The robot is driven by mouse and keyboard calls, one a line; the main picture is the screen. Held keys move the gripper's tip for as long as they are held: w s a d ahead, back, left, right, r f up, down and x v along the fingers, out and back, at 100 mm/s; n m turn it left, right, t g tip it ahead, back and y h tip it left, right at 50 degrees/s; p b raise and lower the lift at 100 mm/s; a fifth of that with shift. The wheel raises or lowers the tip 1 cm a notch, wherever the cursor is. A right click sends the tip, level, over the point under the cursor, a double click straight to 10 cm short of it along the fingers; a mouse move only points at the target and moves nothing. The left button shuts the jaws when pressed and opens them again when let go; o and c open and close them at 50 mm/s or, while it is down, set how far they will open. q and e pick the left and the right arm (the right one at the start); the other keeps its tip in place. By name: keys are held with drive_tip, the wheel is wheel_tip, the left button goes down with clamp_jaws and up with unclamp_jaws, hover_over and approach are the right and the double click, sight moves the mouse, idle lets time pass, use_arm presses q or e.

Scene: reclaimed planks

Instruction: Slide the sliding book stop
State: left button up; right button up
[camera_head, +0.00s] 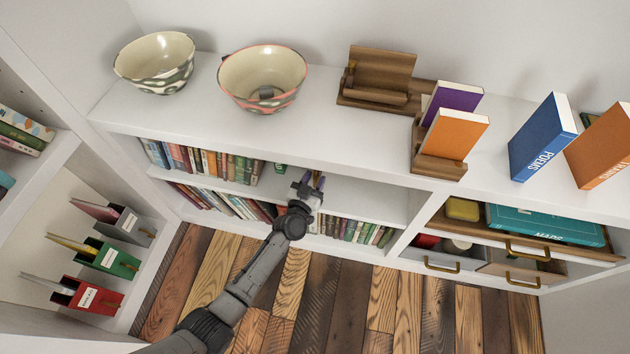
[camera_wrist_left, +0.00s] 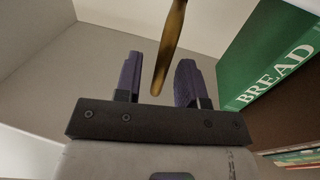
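A brass-coloured bar (camera_wrist_left: 168,45), which looks like the sliding book stop, comes down from the top of the left wrist view. Its lower end lies between the two fingers of my left gripper (camera_wrist_left: 158,82). The fingers are apart. The bar is nearer the right finger, with a gap on the left; I cannot tell whether it touches. In the head view my left gripper (camera_head: 312,182) reaches into the upper shelf of the low bookcase and mostly hides the bar. A green book marked BREAD (camera_wrist_left: 272,70) stands to the right in the wrist view. My right gripper is not in view.
Rows of books (camera_head: 205,160) fill the left of the shelf; the shelf right of my gripper (camera_head: 365,200) looks bare. Above, the white top carries two bowls (camera_head: 262,78), wooden book stands (camera_head: 380,75) and several books. Drawers (camera_head: 480,258) are at right, file boxes (camera_head: 110,255) at left.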

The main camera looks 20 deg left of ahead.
use_arm(q)
drive_tip(key=shift+w, duration=0.3)
clamp_jaws()
idle(0.3)
